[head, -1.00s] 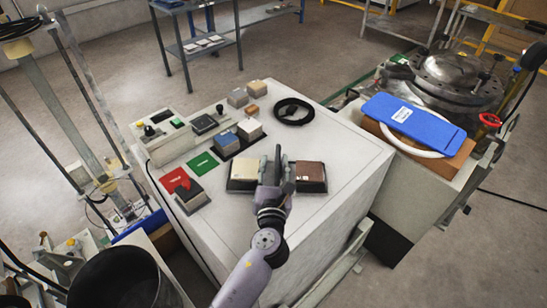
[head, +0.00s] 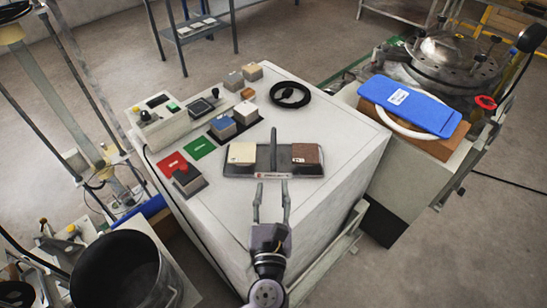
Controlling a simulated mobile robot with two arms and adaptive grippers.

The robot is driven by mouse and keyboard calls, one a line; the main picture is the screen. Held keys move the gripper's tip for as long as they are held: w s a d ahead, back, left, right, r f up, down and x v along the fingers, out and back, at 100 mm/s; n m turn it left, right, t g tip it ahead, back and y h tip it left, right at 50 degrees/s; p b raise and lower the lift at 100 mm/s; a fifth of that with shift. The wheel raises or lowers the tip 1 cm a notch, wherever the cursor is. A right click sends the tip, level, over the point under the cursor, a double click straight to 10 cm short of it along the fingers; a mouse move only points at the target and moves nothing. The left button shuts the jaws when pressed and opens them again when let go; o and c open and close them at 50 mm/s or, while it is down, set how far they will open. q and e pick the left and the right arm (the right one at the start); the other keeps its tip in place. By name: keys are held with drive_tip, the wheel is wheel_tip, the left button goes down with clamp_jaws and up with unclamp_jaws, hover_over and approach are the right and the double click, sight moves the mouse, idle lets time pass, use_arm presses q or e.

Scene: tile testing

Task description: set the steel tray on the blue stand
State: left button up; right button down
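The steel tray (head: 283,168) is a dark, flat tray with an upright handle (head: 273,152) in its middle. It lies on the white cabinet top and bears a cream tile (head: 242,154) on the left and a brown tile (head: 306,153) on the right. The only blue, stand-like thing is a flat blue slab (head: 425,107) with a white label, on a wooden block at the right. My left gripper (head: 271,187) is open and empty, its parted fingers pointing at the tray's front edge, apart from the handle. My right gripper is not in view.
The white cabinet top (head: 340,135) is bare right of the tray. A round metal machine (head: 452,60) stands beyond the slab. A black bucket (head: 118,268) is at lower left.

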sight(273, 150)
use_arm(q)
drive_tip(key=w, duration=0.9)
drive_tip(key=shift+w+p, duration=0.2)
drive_tip(key=shift+p, duration=0.15)
drive_tip(key=shift+w+r, duration=0.15)
drive_tip(key=shift+w, duration=0.4)
drive_tip(key=w, duration=0.4)
drive_tip(key=shift+w+d, duration=0.1)
drive_tip(key=shift+w, duration=0.1)
drive_tip(key=shift+s, duration=0.1)
clamp_jaws()
drive_tip(key=shift+r, duration=0.2)
